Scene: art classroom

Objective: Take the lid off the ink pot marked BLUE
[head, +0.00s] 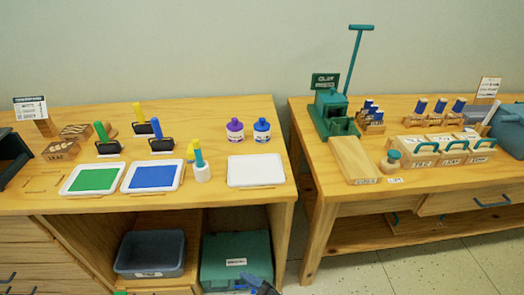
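Two small ink pots stand side by side at the back right of the left table. The left one is the purple pot (235,130), and the right one is the blue pot (262,130). Both are upright with caps on and pale labels; the lettering is too small to read. The blue pot's lid (262,121) sits on top of it. A dark and blue part at the bottom edge seems to be the tip of my gripper (262,287). It is low, in front of the table and well apart from the pots. Its fingers cannot be made out clearly.
A white tray (256,185) lies in front of the pots. Bins fill the lower shelf.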

